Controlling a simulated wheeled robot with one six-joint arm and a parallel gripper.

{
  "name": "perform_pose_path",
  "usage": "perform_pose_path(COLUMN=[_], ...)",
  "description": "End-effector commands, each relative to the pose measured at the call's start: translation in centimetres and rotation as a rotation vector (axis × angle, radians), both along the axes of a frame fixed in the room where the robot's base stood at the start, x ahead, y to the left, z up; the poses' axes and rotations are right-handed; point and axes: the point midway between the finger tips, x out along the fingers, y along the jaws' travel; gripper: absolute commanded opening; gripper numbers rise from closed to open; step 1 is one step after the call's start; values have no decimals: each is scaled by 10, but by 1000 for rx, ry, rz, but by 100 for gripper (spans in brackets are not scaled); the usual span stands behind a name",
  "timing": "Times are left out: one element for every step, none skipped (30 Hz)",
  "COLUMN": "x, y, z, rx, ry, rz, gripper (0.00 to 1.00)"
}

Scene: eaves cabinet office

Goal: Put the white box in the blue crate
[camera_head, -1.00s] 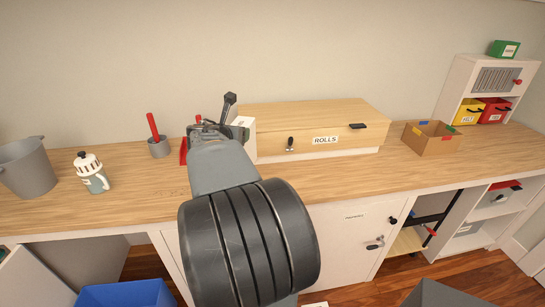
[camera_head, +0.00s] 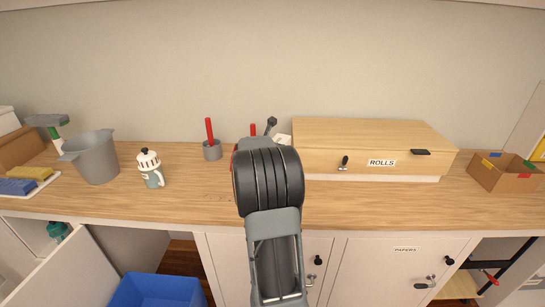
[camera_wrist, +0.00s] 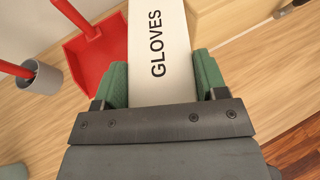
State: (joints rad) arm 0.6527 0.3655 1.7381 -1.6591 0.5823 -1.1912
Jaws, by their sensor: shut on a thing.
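The white box (camera_wrist: 158,45), lettered "GLOVES", is between the green pads of my gripper (camera_wrist: 162,85) in the wrist view. My gripper is shut on it above the wooden counter. In the head view my own arm hides most of the gripper, and only a small white part of the box (camera_head: 282,140) shows behind it. The blue crate (camera_head: 157,291) stands low at the bottom of the head view, in front of the counter and left of my arm. Only its upper part is in frame.
A red dustpan (camera_wrist: 95,55) lies beside the box, and a grey cup (camera_head: 212,150) holds a red-handled thing. A wooden case marked "ROLLS" (camera_head: 365,135) is close on the right. A white jug (camera_head: 151,170) and grey bucket (camera_head: 92,158) stand left. An open cabinet door (camera_head: 75,270) is beside the crate.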

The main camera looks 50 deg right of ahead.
Motion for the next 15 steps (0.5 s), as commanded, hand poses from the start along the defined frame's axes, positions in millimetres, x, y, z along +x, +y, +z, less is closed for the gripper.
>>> perform_pose_path(x=[1,2,2,3,4,6,7,6,6,6,6,6,6,6,6], y=[-2,-3,-4,-4,-5,-7,-7,-7,-7,-7,-7,-7,-7,-7,-7], z=[-1,-2,-3,-4,-6,-11,-15,-19,-24,-28,-31,-35,-37,-38,-39], rx=[-2,-2,-2,-2,-2,0,0,0,-1,0,0,-1,-1,-1,-2], ry=[-1,-1,-1,-1,0,1,2,3,3,2,2,1,0,0,0], rz=[-1,-1,-2,-2,-2,-2,-2,-2,-1,-1,-1,-1,-2,-2,-2], gripper=[16,16,16,16,16,16,16,16,16,16,16,16,16,16,16])
